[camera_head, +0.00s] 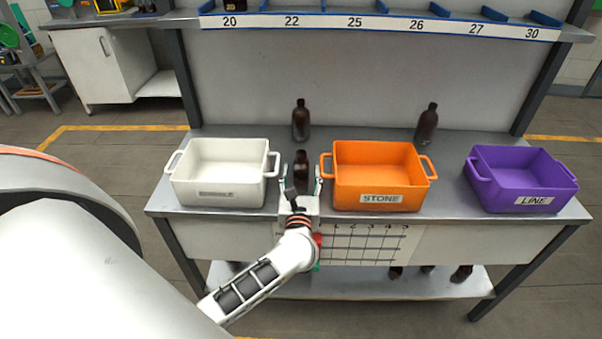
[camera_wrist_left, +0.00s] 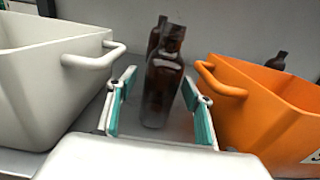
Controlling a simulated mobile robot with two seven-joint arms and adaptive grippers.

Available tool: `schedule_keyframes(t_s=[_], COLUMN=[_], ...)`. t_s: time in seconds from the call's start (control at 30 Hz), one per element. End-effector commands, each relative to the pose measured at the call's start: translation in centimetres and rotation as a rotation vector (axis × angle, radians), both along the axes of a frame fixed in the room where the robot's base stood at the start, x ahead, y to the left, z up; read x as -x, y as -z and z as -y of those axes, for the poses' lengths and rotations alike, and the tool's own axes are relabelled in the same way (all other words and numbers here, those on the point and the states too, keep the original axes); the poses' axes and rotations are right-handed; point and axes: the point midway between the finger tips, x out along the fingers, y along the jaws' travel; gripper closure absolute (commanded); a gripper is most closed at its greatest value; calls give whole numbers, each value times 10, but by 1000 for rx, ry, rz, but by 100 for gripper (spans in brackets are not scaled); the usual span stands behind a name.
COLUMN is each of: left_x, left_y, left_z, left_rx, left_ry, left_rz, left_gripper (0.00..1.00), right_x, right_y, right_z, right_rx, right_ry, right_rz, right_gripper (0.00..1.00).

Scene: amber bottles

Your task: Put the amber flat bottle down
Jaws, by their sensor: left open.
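An amber bottle (camera_head: 301,164) stands upright on the grey table between the white and orange bins. It also shows in the left wrist view (camera_wrist_left: 161,90), just beyond and between the fingers. My left gripper (camera_head: 301,186) is open, its fingers spread to either side of the bottle's near side without visible contact. The teal finger pads show in the left wrist view (camera_wrist_left: 156,110). A second amber bottle (camera_head: 301,120) stands behind, and a third (camera_head: 427,124) stands at the back behind the orange bin. I cannot tell which is the flat one. My right gripper is not in view.
The white bin (camera_head: 218,199) is close on the left of the gripper, and the orange bin (camera_head: 380,199) is close on the right. A purple bin (camera_head: 522,181) stands at the far right. A numbered shelf (camera_head: 380,22) runs above. Several dark bottles stand on the lower shelf (camera_head: 350,282).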

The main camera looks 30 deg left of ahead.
Motion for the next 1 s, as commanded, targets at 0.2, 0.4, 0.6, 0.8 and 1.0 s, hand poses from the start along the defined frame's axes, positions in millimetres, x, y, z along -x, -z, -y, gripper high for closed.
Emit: schedule_keyframes(t_s=[0.2, 0.4, 0.6, 0.8, 1.0], left_x=[-2, -2, -2, -2, -2], left_y=[1, 1, 0, -3, -21], left_z=[-1, -1, -1, -1, 0], left_rx=[1, 0, -1, 0, 1], left_ry=[0, 0, 1, 1, 0], left_rz=[-1, -1, -1, 0, 3], left_gripper=[49, 90, 98, 98, 98], right_x=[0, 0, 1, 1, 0], right_y=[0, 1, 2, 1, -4], right_z=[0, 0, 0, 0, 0], right_rx=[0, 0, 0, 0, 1], right_ry=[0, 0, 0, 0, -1], right_rz=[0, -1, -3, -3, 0], right_gripper=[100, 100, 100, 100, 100])
